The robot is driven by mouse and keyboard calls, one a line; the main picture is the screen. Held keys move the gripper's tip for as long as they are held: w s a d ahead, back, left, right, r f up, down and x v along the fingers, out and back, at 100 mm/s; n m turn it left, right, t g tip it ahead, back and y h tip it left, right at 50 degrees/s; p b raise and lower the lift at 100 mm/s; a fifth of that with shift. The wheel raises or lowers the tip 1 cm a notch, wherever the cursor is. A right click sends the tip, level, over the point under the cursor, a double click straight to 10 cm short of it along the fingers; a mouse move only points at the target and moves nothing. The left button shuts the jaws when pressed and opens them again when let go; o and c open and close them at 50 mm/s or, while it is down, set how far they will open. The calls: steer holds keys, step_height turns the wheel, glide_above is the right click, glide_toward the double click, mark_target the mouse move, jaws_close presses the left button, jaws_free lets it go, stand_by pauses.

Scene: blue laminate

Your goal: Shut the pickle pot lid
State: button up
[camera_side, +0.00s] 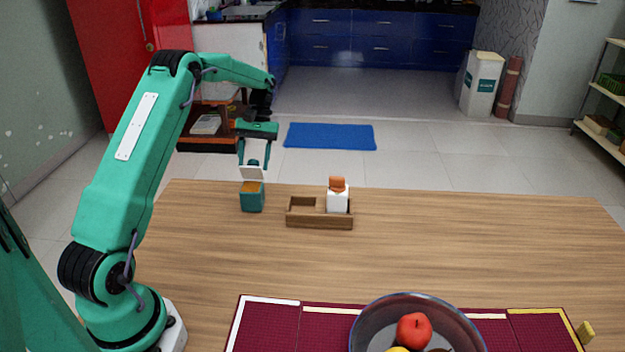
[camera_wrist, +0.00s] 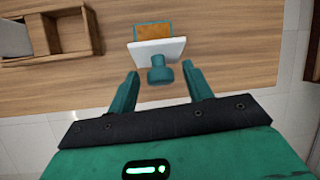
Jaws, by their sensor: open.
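The pickle pot (camera_side: 252,202) is a small teal box near the table's far edge, with orange showing at its open top. In the wrist view its teal rim shows around the orange inside (camera_wrist: 153,31). Its white lid (camera_side: 251,173) stands raised and tilted above the pot, and in the wrist view the lid (camera_wrist: 172,47) hides part of the opening. A teal knob (camera_wrist: 160,75) sticks out from the lid toward my gripper. My gripper (camera_side: 254,158) is open just above the lid, with its fingers on either side of the knob and gaps visible on both sides.
A wooden two-compartment holder (camera_side: 303,222) stands right of the pot. Its left compartment is empty; a white jar with an orange top (camera_side: 338,201) is in the right one. A glass bowl (camera_side: 367,332) with fruit sits on a dark red mat (camera_side: 268,328) in front. The mid-table is clear.

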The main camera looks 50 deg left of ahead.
steer(key=c, duration=1)
steer(key=shift+d+r, duration=0.1)
steer(key=shift+s+d+r+t+y, duration=0.1)
steer(key=shift+s+d+t+y, duration=0.15)
steer(key=shift+t+y, duration=0.25)
steer(key=shift+s+d+t+y, duration=0.2)
steer(key=shift+s+t+y, duration=0.1)
steer(key=shift+t, duration=0.3)
steer(key=o, duration=1)
steer(key=shift+w+r, duration=0.1)
steer(key=shift+r, duration=0.05)
